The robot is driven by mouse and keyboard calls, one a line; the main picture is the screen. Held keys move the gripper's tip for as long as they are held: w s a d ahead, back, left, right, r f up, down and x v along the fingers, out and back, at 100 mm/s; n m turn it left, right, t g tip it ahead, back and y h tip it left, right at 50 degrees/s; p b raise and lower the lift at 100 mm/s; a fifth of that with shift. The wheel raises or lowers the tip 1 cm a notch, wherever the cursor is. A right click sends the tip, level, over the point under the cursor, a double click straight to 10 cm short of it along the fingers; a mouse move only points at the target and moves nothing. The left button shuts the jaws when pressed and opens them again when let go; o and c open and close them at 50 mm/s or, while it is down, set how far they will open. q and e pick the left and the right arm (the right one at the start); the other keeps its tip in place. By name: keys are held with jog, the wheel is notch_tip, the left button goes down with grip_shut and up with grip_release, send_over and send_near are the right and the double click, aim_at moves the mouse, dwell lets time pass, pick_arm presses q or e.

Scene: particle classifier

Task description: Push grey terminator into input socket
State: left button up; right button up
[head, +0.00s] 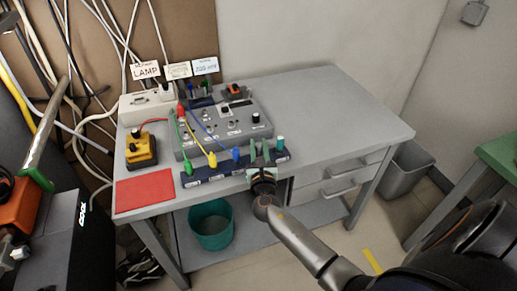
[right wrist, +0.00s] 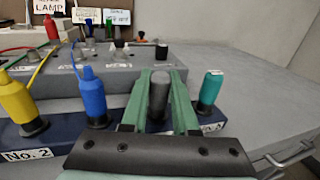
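The grey terminator (right wrist: 158,95) is a short, upright cylinder at the dark blue strip of sockets along the table's front edge. My right gripper (head: 259,153) reaches in from the front. In the right wrist view its two green fingers (right wrist: 159,85) stand one on each side of the terminator and look shut on it. My left gripper is not in view.
A blue plug (right wrist: 93,98) and a yellow plug (right wrist: 18,103) stand left of the fingers, a teal one (right wrist: 210,90) close on the right. Behind is a grey control box (head: 228,125). A red mat (head: 144,194) lies at left. The table's right half (head: 330,110) is clear.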

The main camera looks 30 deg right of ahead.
aim_at(258, 143)
grip_shut()
jog(key=shift+r+p, duration=0.3)
jog(key=shift+r, duration=0.2)
notch_tip(258, 143, up, 3)
jog(key=shift+f+p, duration=0.1)
jog(key=shift+p, duration=0.65)
jog(key=s+a+r+p, duration=0.3)
jog(key=s+r, duration=0.6)
jog(key=s, duration=0.4)
jog(key=shift+s+p, duration=0.3)
jog(key=shift+s, duration=0.1)
jog(key=shift+r, duration=0.1)
